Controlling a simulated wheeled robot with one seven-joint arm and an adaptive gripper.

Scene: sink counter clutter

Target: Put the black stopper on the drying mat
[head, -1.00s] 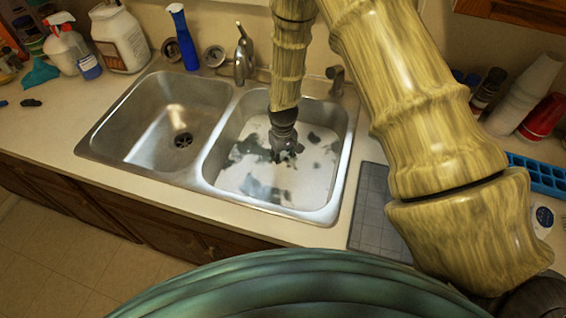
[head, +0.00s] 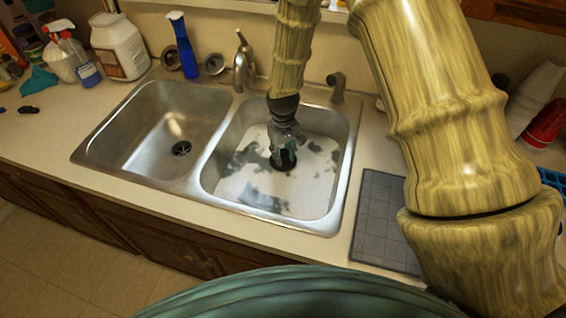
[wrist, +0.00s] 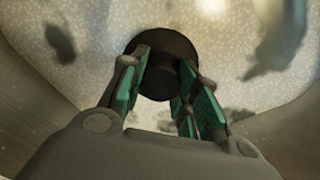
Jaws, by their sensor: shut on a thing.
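The black stopper (wrist: 172,50) is round and dark, with a knob in its middle. In the wrist view my gripper (wrist: 165,75) is shut on it, with green-padded fingers either side of the knob. In the head view my gripper (head: 286,143) hangs in the right sink basin, with the dark stopper (head: 284,160) at its tips. I cannot tell how high the stopper is above the basin floor. The drying mat (head: 378,215) is a flat grey gridded rectangle on the counter right of the sink, partly hidden by my arm.
The right basin (head: 315,200) holds whitish contents with dark patches. Its metal rim and a divider surround it; the left basin (head: 165,125) is empty.

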